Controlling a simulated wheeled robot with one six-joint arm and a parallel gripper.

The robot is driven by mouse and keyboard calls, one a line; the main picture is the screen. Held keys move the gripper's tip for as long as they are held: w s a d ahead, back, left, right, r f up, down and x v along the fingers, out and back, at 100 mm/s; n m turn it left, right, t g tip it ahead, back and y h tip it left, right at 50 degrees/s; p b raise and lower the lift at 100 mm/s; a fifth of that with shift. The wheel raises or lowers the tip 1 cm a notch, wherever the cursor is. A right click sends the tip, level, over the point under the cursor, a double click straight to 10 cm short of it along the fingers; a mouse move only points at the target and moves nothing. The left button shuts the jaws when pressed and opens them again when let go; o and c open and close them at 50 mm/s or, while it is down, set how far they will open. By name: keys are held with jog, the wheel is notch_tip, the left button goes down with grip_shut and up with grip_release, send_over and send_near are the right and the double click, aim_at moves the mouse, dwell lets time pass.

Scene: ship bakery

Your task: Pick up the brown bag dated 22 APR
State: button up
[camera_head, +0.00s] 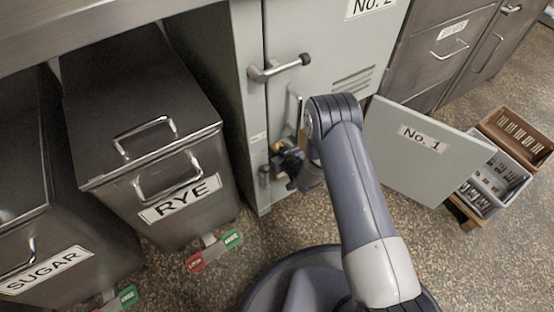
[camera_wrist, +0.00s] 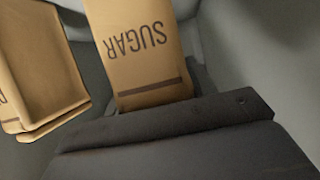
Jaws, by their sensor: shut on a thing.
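A brown bag (camera_wrist: 138,50) marked SUGAR, upside down in the wrist view, has its lower end against the dark jaw of my gripper (camera_wrist: 185,112). My gripper is shut on this bag. No date is readable on it. A second brown bag (camera_wrist: 45,65) lies to the left, tilted, with only part of a letter showing at its edge. In the head view my gripper (camera_head: 288,163) is at the pale green locker's front, below the upper handle. The bags are mostly hidden there.
The pale locker door No. 1 (camera_head: 400,170) stands open to the right of my arm. The closed upper door No. 2 (camera_head: 320,45) has a protruding handle (camera_head: 280,67). Crates (camera_head: 497,185) stand at the far right. Metal RYE (camera_head: 150,125) and SUGAR (camera_head: 20,170) bins stand left.

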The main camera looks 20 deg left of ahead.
grip_shut()
jog(key=shift+r, duration=0.2)
dwell(0.3)
